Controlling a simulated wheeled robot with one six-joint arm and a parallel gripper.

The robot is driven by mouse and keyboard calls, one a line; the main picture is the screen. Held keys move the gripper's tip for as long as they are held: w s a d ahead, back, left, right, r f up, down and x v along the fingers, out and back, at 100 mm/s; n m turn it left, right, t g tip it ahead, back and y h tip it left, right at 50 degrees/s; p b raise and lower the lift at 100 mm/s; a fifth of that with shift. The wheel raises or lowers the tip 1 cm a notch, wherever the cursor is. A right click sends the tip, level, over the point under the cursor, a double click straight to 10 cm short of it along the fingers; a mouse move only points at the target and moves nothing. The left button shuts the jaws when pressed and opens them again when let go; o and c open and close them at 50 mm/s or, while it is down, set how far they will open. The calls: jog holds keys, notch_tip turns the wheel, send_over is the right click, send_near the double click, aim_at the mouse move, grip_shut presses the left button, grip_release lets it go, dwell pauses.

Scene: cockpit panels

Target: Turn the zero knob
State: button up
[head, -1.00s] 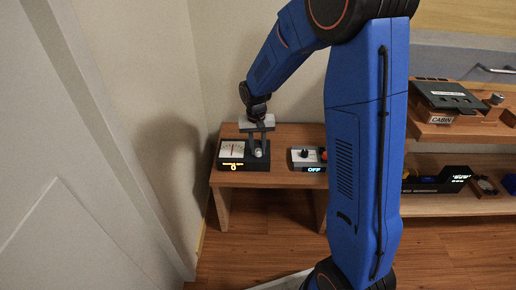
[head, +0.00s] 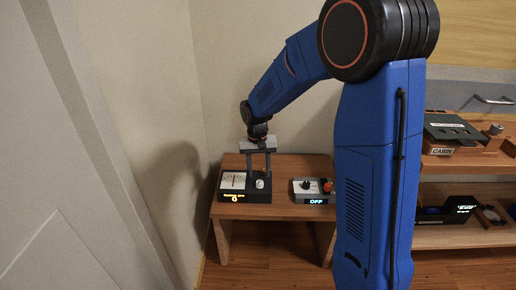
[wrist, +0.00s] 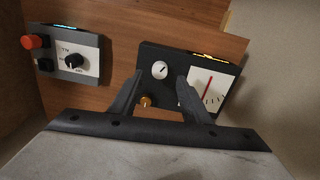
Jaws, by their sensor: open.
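The dark meter box (head: 244,197) stands on the small wooden table. It has a white dial face with a red needle (wrist: 208,90) and a lit yellow display on its front. A round white knob with a dark mark (wrist: 159,69) sits on its top and also shows in the head view (head: 260,183). No label naming the zero knob is readable. My gripper (wrist: 160,79) is open and empty, its fingers pointing down at the box, fingertips on either side of the white knob's near edge. Contact cannot be told.
A grey switch box with a black rotary knob and red button (head: 314,191) stands to the right on the same table (head: 285,164), its display reading OFF. A wooden shelf at the right holds more panels, one marked CABIN (head: 454,151). A wall is close on the left.

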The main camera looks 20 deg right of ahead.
aim_at(258, 182)
notch_tip(258, 182, up, 13)
jog(key=shift+a+f, duration=0.2)
jog(key=shift+a, duration=0.05)
dwell(0.3)
jog(key=s+d+r+n+t, duration=0.1)
jog(key=s+d+r, duration=0.2)
jog(key=s, duration=0.5)
jog(key=s+d+r+t, duration=0.15)
jog(key=s+r, duration=0.25)
jog(key=s, duration=0.4)
jog(key=s+d+f+n+t, duration=0.1)
jog(key=s, duration=0.7)
jog(key=s+d+f+t, duration=0.1)
jog(key=s+d+f, duration=0.1)
jog(key=s, duration=0.7)
jog(key=shift+s+d+f+n, duration=0.15)
jog(key=shift+s+f+n, duration=0.05)
jog(key=shift+n, duration=0.2)
jog(key=shift+c, duration=0.5)
dwell(0.8)
